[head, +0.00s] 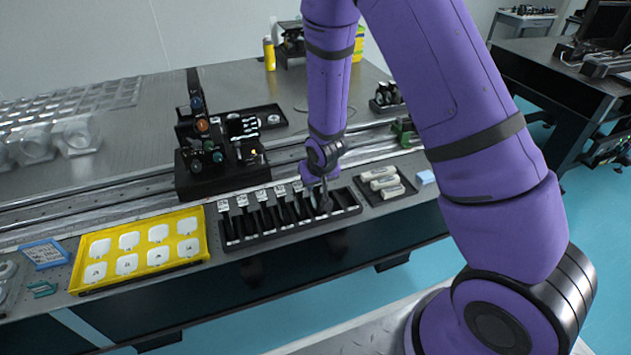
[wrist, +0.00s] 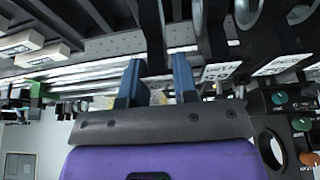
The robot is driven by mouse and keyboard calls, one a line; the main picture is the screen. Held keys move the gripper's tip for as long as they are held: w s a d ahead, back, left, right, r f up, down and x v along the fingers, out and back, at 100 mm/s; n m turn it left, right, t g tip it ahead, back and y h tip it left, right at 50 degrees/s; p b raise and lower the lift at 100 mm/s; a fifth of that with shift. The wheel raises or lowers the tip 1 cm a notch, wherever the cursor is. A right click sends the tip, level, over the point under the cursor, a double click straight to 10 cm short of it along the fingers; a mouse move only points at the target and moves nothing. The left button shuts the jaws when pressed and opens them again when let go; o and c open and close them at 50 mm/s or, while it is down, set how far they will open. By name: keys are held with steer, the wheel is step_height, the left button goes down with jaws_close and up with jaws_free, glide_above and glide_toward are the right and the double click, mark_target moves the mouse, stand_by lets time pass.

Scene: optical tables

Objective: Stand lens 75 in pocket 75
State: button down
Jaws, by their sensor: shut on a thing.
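My gripper (head: 322,182) is over the right part of a long black lens rack (head: 233,243) on the table's front edge. It is shut on a dark, thin lens mount (head: 323,199), which hangs down at the rack; contact with a pocket floor cannot be told. In the wrist view, the two blue fingers of my gripper (wrist: 157,78) stand either side of a dark upright piece (wrist: 152,35), seen edge-on. White label cards (head: 261,195) line the rack's back; their numbers are too small to read, so pocket 75 cannot be picked out.
A yellow tray (head: 205,254) with white pieces lies left of the rack. A black optics stand (head: 200,185) is behind it. A small dark tray with pale blocks (head: 382,180) sits just right of the rack. Round lenses (wrist: 248,12) stand close beside my fingers in the wrist view.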

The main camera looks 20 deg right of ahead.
steer(key=shift+f, duration=0.15)
steer(key=c, duration=0.8)
jaws_free()
steer(key=shift+r, duration=5)
